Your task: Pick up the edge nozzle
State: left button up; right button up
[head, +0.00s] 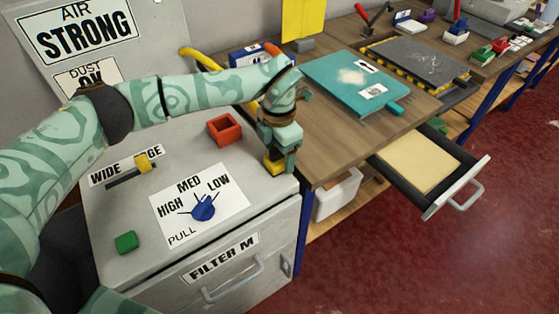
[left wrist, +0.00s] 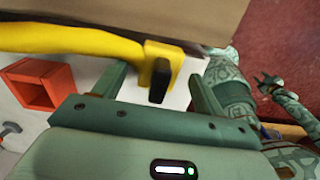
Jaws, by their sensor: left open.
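A yellow block with a black tip (left wrist: 162,70), which looks like the edge nozzle, is at the end of a yellow hose (left wrist: 70,38) in the left wrist view. In the head view a small yellow part (head: 271,167) shows at my left gripper (head: 279,165), near the right edge of the grey cabinet top. My left gripper is open and points down, with its fingers on either side of the yellow block in the left wrist view. Contact cannot be told. My right gripper (left wrist: 268,84) shows small and dark in the left wrist view; its jaw state is unclear.
A red hollow block (head: 224,129) lies left of my left gripper. A green block (head: 126,242), a blue knob (head: 204,208) and a yellow slider (head: 144,162) are on the cabinet top (head: 110,210). A wooden bench (head: 330,150) with an open drawer (head: 425,165) stands right.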

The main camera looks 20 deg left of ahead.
pick_arm(q)
notch_tip(320, 180, down, 3)
jog(key=shift+r, duration=0.25)
pick_arm(e)
jog(key=shift+s+a+f, duration=0.25)
jog(key=shift+a+f, duration=0.1)
jog(key=shift+a, duration=0.1)
pick_arm(q)
jog(key=c, duration=1.2)
pick_arm(e)
jog(key=shift+s+d, duration=0.1)
jog(key=shift+d, duration=0.15)
